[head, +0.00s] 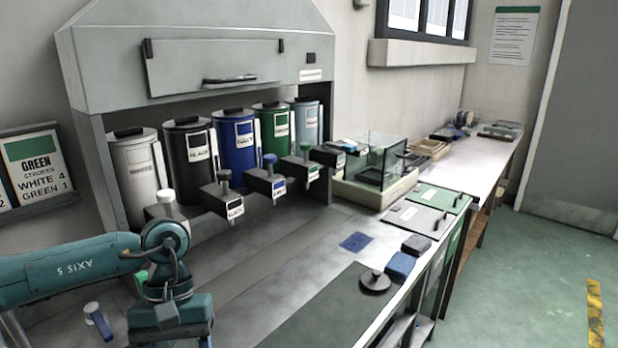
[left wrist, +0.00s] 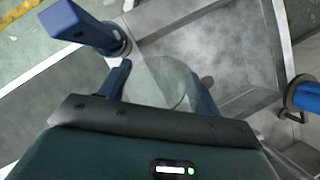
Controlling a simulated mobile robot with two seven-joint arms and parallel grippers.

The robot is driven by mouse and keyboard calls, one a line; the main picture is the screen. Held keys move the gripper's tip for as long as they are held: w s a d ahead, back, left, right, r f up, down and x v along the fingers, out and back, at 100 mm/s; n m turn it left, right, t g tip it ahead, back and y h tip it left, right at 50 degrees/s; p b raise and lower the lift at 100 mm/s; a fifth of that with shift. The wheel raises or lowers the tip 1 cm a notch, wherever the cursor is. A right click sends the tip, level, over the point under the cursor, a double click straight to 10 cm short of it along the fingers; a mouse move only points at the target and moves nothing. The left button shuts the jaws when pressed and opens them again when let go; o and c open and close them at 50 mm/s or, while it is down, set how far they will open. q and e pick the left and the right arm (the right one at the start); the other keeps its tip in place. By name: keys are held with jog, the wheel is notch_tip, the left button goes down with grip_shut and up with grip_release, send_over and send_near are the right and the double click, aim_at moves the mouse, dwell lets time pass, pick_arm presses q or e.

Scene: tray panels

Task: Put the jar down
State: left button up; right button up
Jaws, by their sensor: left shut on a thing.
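In the left wrist view, my left gripper (left wrist: 158,76) has its two blue fingers on either side of a clear, round jar (left wrist: 160,88). The gripper is shut on the jar. The jar is see-through and its outline is faint; grey surface shows through it. In the head view, my teal left arm reaches in from the left over the near left of the bench (head: 258,285). The fingertips and the jar cannot be made out there. Whether the jar touches anything below is not clear. My right gripper is in neither view.
Several lidded canisters, including a blue one (head: 234,145), stand at the back under a hood. A dark knobbed disc (head: 375,283) lies on a dark mat (head: 318,318). A blue square (head: 356,242) and blue sponge (head: 400,265) lie near the right edge. The central bench is mostly clear.

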pick_arm(q)
jog(key=shift+a+f+m+y, duration=0.2)
jog(key=shift+f+m+y, duration=0.25)
jog(key=shift+m, duration=0.65)
jog(key=shift+w, duration=0.1)
